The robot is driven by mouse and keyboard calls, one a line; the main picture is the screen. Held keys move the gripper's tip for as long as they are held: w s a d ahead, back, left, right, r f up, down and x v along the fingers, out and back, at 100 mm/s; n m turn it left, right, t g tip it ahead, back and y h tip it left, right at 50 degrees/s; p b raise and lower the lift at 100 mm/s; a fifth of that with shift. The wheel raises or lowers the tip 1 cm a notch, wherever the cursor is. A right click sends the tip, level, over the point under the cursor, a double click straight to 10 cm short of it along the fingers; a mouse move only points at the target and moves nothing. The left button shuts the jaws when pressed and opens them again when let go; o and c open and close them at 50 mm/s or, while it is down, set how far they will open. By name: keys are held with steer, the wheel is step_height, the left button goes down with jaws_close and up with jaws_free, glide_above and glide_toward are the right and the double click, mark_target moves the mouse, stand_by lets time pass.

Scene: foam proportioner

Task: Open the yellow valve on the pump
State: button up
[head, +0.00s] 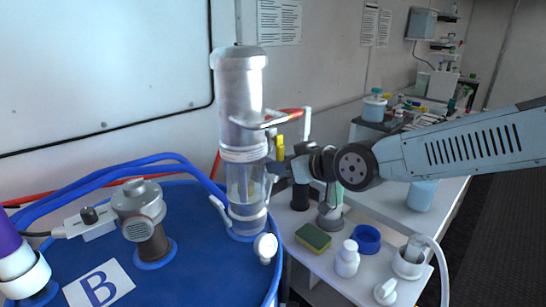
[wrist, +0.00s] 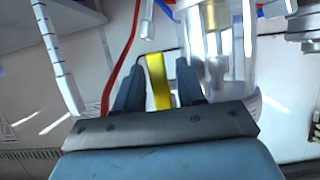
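The yellow valve (head: 280,142) is a small yellow handle on the pump's right side. My gripper (head: 277,165) reaches in from the right, close beside the pump at the valve. In the wrist view the yellow valve (wrist: 158,80) stands between the two dark fingers of my gripper (wrist: 158,82). The fingers are apart, with narrow gaps on both sides of the handle. The clear pump body (wrist: 222,50) is just right of the fingers there.
The blue drum (head: 195,220) carries a grey fitting (head: 140,205) and a blue hose (head: 110,177). A red hose (wrist: 122,60) runs left of the fingers. A white bench (head: 325,262) at right holds a sponge (head: 313,237), a blue ring (head: 367,239) and bottles. The wall stands close behind.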

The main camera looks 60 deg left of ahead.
steer(key=shift+s, duration=0.2)
steer(key=v, duration=1.4)
steer(key=shift+w, duration=0.2)
steer(key=shift+f, duration=0.2)
stand_by(0.4)
